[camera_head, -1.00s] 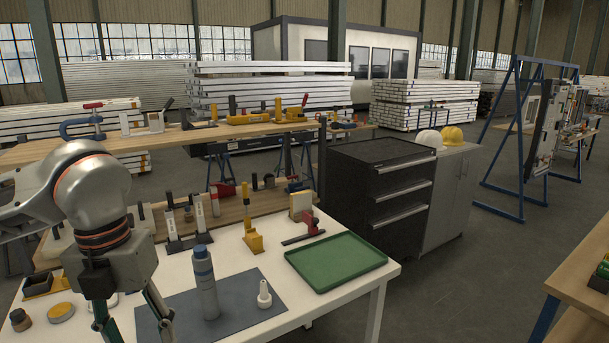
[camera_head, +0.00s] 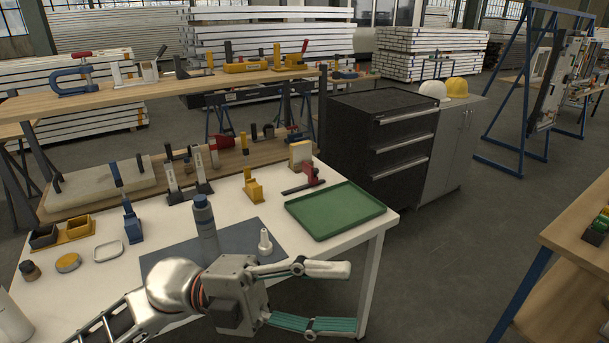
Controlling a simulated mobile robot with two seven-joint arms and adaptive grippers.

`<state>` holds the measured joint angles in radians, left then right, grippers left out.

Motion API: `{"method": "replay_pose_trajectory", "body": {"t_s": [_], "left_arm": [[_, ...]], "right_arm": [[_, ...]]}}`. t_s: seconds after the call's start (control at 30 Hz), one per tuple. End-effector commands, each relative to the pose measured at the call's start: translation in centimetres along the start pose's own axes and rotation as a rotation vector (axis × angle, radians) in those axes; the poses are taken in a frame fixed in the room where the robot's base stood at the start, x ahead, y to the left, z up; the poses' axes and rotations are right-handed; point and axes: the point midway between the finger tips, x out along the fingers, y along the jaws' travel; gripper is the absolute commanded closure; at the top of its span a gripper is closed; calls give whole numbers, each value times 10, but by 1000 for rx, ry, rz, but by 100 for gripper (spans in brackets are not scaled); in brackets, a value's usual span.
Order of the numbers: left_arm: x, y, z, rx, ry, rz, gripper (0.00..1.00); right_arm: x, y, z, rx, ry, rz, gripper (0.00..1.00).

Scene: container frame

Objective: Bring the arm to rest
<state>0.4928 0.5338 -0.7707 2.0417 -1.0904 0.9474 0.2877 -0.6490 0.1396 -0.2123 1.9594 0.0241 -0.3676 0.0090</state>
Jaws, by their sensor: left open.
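My left gripper (camera_head: 350,298) is in the lower middle of the head view, pointing right. Its two fingers are spread wide apart with nothing between them. The hand is in front of the white table (camera_head: 352,231), near its front right corner. It covers part of the table's front side and a leg. My left arm comes in from the bottom left. My right gripper is not in view.
A grey-blue bottle (camera_head: 204,218) and a small white nozzle (camera_head: 265,241) stand on a dark mat (camera_head: 240,238) behind the hand. A green tray (camera_head: 335,211) lies to the right. Black drawers (camera_head: 380,140) stand beyond. Open floor shows right of the table.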

Motion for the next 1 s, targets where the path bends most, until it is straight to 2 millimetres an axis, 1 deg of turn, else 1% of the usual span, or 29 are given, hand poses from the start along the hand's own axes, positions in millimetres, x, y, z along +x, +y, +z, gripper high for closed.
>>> {"method": "replay_pose_trajectory", "body": {"t_s": [0.03,0.1,0.17,0.2,0.27,0.3,0.37,0.4,0.47,0.5,0.57,0.6,0.67,0.7,0.77,0.8,0.87,0.9,1.0], "left_arm": [[-4,-5,11,-39,-56,-105,49],[-14,-11,31,-88,-147,-235,49],[-29,-13,49,-135,-236,-339,49],[-41,-11,62,-170,-300,-404,49],[-62,-3,81,-226,-402,-494,49],[-78,6,93,-268,-474,-549,49],[-105,23,110,-333,-587,-623,49],[-123,39,119,-381,-665,-667,49],[-152,67,130,-455,-785,-723,49],[-170,88,135,-505,-861,-753,49],[-196,121,138,-578,-971,-786,49],[-212,143,138,-627,-1040,-804,49],[-235,178,133,-700,-1141,-821,49],[-248,202,128,-750,-1204,-830,49],[-267,238,118,-824,-1296,-836,49],[-278,260,109,-871,-1354,-837,49],[-292,293,94,-941,-1432,-834,49],[-299,312,84,-983,-1478,-830,49],[-313,351,60,-1070,-1570,-815,49]], "right_arm": [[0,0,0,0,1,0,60],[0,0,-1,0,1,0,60],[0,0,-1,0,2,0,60],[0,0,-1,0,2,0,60],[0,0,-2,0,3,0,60],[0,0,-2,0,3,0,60],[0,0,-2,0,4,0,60],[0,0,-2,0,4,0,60],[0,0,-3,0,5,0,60],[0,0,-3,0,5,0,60],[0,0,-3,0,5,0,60],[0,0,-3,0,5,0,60],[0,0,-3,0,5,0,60],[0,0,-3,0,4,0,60],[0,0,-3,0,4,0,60],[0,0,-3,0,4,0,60],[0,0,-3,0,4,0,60],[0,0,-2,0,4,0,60],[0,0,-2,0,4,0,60]]}}
